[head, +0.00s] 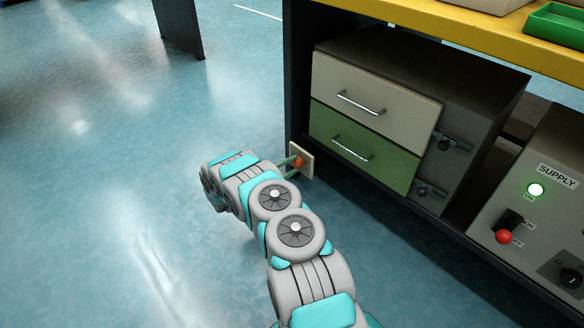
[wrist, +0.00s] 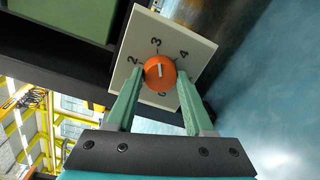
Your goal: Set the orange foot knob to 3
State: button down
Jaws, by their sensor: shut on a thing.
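The orange foot knob (wrist: 160,73) sits on a pale square dial plate (wrist: 172,32) with the numbers 2, 3 and 4 visible; a lower mark is partly hidden by the knob. The white line on the knob runs nearly upright in the wrist view, toward the 3. My gripper (wrist: 159,77) is shut on the knob, one green finger on each side. In the head view the knob (head: 298,162) and plate (head: 308,155) show low at the bench's front leg, with my gripper (head: 294,164) reaching them from the left.
A cabinet with a cream drawer (head: 372,95) and a green drawer (head: 357,150) stands right of the plate under the yellow-edged bench (head: 470,30). A supply box (head: 540,205) with a lit green lamp is farther right. The blue floor (head: 110,190) at left is clear.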

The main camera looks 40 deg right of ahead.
jog(key=shift+s, duration=0.1)
jog(key=shift+c, duration=1.4)
grip_release()
jog(key=a, duration=0.7)
jog(key=shift+s+a+r+p, duration=0.15)
jog(key=shift+a+r+p, duration=0.05)
jog(key=shift+a+p, duration=0.15)
